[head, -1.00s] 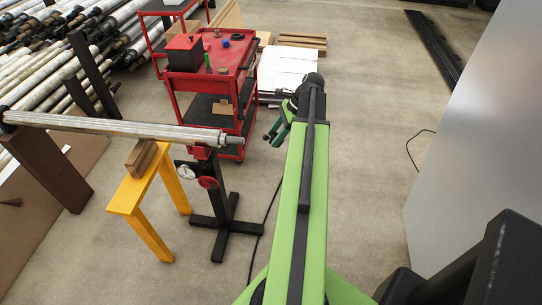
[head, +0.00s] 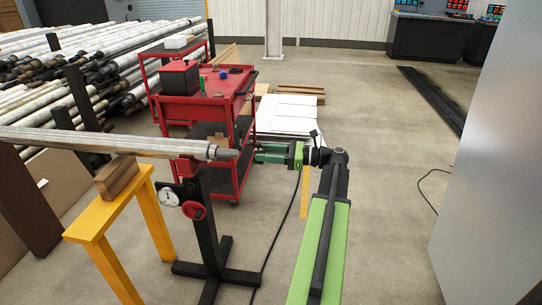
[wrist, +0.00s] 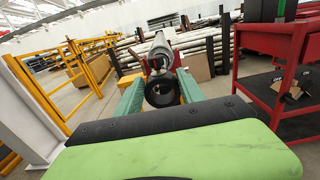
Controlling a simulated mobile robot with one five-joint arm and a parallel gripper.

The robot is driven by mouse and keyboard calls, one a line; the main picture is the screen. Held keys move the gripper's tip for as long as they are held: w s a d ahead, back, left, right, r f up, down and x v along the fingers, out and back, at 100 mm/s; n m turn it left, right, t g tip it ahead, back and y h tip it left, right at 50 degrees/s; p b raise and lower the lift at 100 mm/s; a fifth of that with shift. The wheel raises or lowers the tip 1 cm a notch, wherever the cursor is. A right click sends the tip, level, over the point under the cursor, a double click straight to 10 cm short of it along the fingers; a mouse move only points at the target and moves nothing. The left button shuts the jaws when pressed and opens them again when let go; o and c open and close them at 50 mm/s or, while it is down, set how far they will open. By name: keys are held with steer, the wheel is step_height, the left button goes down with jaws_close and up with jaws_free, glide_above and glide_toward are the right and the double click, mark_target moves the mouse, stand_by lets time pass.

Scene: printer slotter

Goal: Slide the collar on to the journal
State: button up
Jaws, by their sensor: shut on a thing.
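The collar (wrist: 160,92) is a black ring held between the two teal fingers of my gripper (wrist: 161,84) in the wrist view, its opening facing the camera. My gripper, also in the head view (head: 265,152), is shut on it and points left along the shaft's line. The journal (head: 228,154) is the thin stepped end of the long grey shaft (head: 110,143), lying level from the left. The shaft end (wrist: 159,52) shows just beyond and above the collar in the wrist view.
A black stand (head: 206,235) with a red handwheel and a dial gauge is under the shaft end. A yellow trestle (head: 95,225) with a wooden block (head: 118,178) stands left. A red cart (head: 190,107) stands close behind my gripper.

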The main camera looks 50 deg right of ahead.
steer(key=shift+r, duration=0.25)
steer(key=shift+x, duration=2.3)
jaws_close()
steer(key=shift+x, duration=4.35)
steer(key=o, duration=1.5)
jaws_free()
steer(key=shift+f, duration=0.1)
steer(key=shift+o, duration=0.2)
steer(key=v, duration=1.6)
steer(key=shift+s+d, duration=0.1)
steer(key=shift+s, duration=0.15)
steer(key=shift+s+d, duration=0.2)
steer(key=shift+s, duration=0.2)
